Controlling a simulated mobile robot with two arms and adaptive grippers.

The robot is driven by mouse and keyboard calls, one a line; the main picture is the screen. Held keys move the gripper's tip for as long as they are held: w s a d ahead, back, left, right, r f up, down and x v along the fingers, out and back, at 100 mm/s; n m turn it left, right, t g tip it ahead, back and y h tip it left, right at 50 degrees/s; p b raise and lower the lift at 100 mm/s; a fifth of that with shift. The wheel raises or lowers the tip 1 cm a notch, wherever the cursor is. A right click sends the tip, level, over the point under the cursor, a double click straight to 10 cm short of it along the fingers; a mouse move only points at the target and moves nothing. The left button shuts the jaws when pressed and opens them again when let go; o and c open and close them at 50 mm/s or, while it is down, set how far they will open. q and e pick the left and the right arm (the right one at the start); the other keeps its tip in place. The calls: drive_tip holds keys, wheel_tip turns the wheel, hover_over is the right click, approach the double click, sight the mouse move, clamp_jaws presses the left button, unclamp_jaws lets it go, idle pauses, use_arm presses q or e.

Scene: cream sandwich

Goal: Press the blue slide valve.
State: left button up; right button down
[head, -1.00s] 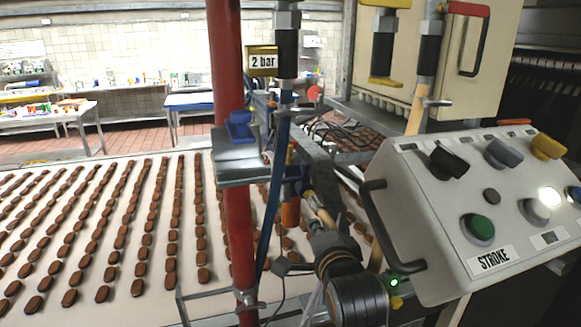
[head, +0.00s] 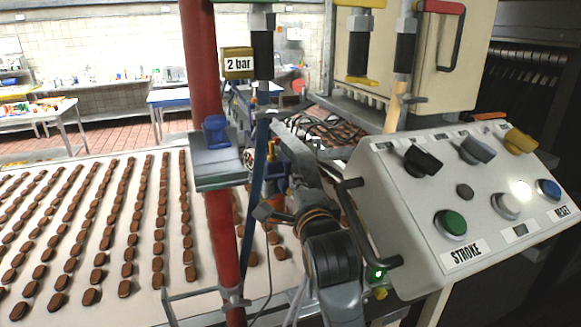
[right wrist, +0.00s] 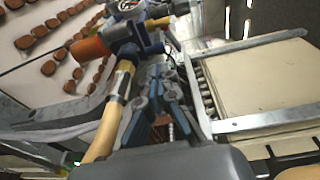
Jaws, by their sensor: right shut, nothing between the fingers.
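A blue part (head: 215,130) stands upright on a grey bracket on the red post. A second blue fitting, with an orange cylinder (right wrist: 90,49), shows in the right wrist view (right wrist: 149,43), just beyond my right fingertips. I cannot tell for certain which of these is the slide valve. My right gripper (head: 290,150) is to the right of the post and bracket, reaching away from me. In the right wrist view my right gripper (right wrist: 155,80) is shut and empty, its tips close to the second fitting; contact is unclear. My left gripper is not in view.
The control panel (head: 400,230) with its handle stands right of my right arm. Brown biscuits lie in rows on the pale belt (head: 140,290) to the left. Hoses and a beige cabinet (head: 425,90) stand behind.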

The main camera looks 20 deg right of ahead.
sight(286, 165)
drive_tip(key=w+p, duration=0.1)
drive_tip(key=w, duration=0.3)
drive_tip(key=w+d+p, duration=0.1)
drive_tip(key=w, duration=0.2)
drive_tip(key=shift+f+p, duration=0.1)
drive_tip(key=shift+p, duration=0.2)
drive_tip(key=shift+w+a+f+b, duration=0.15)
drive_tip(key=shift+w+b, duration=0.35)
drive_tip(key=shift+w, duration=0.9)
drive_tip(key=shift+s+r, duration=0.1)
drive_tip(key=shift+r, duration=0.1)
